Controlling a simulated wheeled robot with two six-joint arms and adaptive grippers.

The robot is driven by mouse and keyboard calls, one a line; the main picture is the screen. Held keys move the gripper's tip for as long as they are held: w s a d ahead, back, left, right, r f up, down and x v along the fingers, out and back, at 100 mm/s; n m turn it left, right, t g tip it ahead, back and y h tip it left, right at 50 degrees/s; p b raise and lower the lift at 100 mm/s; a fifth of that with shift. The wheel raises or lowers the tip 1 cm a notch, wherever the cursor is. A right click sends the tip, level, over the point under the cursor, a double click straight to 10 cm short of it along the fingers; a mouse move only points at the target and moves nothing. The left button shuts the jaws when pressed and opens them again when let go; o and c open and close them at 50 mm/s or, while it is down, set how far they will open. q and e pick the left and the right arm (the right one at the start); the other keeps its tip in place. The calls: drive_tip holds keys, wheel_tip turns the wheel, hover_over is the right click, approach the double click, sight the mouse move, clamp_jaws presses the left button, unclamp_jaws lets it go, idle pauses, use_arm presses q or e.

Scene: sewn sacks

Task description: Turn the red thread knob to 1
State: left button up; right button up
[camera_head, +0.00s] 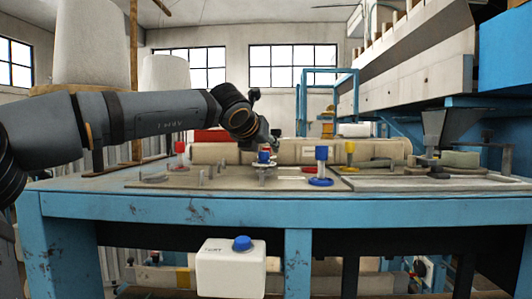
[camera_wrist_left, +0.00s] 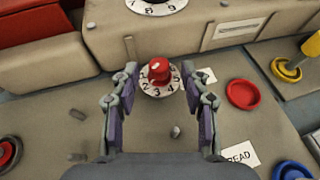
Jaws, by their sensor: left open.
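The red thread knob (camera_wrist_left: 158,71) stands on a round white dial (camera_wrist_left: 161,90) in the left wrist view. The figures 2 to 5 seem to show along the dial's near side; a 1 is not clearly readable. A pale mark shows on the knob's top. My left gripper (camera_wrist_left: 159,76) is open, one finger on each side of the knob, with gaps between fingers and knob. In the head view my left gripper (camera_head: 267,147) is over the middle of the bench, and the knob is hard to make out there. My right gripper is not in view.
A red disc (camera_wrist_left: 243,94) and a yellow post (camera_wrist_left: 300,56) are right of the knob. A second numbered dial (camera_wrist_left: 157,6) is beyond it. A blue post (camera_head: 321,155) and a red-topped post (camera_head: 180,149) stand on the bench (camera_head: 160,206).

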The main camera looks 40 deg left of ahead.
use_arm(q)
drive_tip(key=shift+w+a+f, duration=0.15)
drive_tip(key=shift+w+a, duration=0.1)
drive_tip(key=shift+w, duration=0.2)
drive_tip(key=shift+a, duration=0.1)
drive_tip(key=shift+c, duration=0.8)
drive_tip(key=c, duration=0.5)
clamp_jaws()
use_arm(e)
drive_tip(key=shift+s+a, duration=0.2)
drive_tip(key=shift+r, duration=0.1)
